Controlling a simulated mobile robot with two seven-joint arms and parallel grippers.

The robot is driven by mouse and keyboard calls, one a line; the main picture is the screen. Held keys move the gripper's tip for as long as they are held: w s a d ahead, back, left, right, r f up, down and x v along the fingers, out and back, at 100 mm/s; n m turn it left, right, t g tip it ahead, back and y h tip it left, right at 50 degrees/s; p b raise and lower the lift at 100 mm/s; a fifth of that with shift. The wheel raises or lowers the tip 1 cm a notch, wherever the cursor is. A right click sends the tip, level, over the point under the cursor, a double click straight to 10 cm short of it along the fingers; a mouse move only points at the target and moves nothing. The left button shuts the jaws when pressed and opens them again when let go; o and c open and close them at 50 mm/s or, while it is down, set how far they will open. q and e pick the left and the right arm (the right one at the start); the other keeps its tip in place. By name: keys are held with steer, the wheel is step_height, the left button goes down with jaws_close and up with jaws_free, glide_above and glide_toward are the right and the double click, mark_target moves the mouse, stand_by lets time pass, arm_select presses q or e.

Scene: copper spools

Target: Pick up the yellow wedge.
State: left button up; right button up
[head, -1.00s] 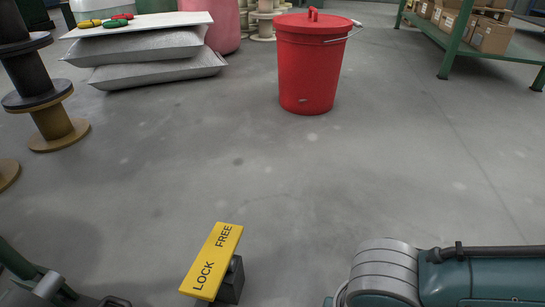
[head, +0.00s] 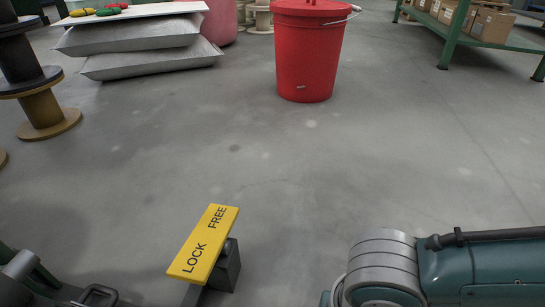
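No yellow thing in view can be clearly made out as a wedge. Small yellow pieces (head: 82,12) lie with red and green ones on a white board (head: 150,11) at the top left. They are too small and too near the frame's top edge to tell their shape. A yellow slanted plate (head: 204,244) marked LOCK and FREE is close by at the bottom, on a dark block (head: 227,268). Neither of my grippers is in view.
Grey sacks (head: 145,55) are stacked under the board. A lidded red bucket (head: 305,55) stands on the floor ahead. Dark and tan spools (head: 46,112) stand at left, a green shelf (head: 500,39) with boxes at upper right. The middle floor is clear.

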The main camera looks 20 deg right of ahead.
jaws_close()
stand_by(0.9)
